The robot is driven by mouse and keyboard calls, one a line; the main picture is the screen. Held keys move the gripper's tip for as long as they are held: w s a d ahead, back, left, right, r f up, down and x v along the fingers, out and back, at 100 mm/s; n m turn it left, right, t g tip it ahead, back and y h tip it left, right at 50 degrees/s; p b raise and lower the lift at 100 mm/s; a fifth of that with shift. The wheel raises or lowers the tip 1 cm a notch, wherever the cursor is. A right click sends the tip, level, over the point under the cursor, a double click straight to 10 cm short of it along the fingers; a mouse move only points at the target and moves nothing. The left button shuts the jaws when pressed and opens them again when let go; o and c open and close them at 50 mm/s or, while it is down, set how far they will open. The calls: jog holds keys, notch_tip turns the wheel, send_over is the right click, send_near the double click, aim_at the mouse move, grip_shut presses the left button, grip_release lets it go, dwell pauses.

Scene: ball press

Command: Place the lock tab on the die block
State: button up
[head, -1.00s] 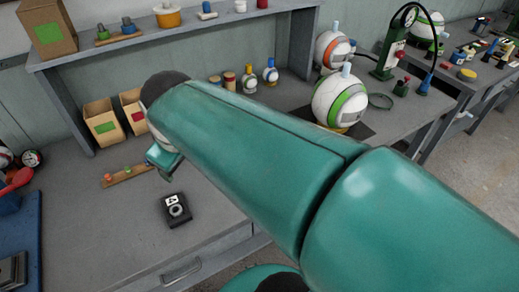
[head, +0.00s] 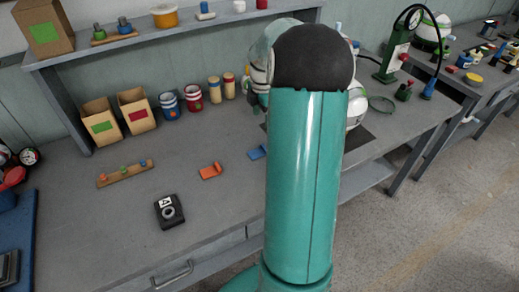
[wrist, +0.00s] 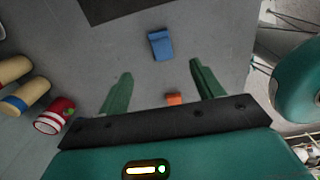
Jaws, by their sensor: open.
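A small orange L-shaped piece (head: 211,171) and a small blue piece (head: 257,152) lie apart on the grey bench; I cannot tell which is the lock tab. In the wrist view my gripper (wrist: 160,69) is open and empty above the bench. The blue piece (wrist: 160,44) lies ahead of the fingertips. The orange piece (wrist: 173,98) shows between the fingers, partly hidden by the palm. In the head view my arm hides the gripper. A grey metal block (head: 9,268) at the left edge may be the die block; it is cut off by the frame.
A black box with a round dial (head: 169,211) and a wooden strip with coloured pegs (head: 125,173) stand left on the bench. Cartons (head: 137,110), a red-white can (head: 192,97) and tan cylinders line the back. A dark mat (wrist: 115,8) lies beyond the blue piece.

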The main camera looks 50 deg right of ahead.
send_over(263, 147)
notch_tip(263, 147, down, 9)
jog(key=shift+s+f, duration=0.15)
jog(key=shift+f, duration=0.05)
notch_tip(263, 147, down, 5)
jog(key=shift+f, duration=0.1)
jog(key=c, duration=1.1)
jog(key=shift+c, duration=0.2)
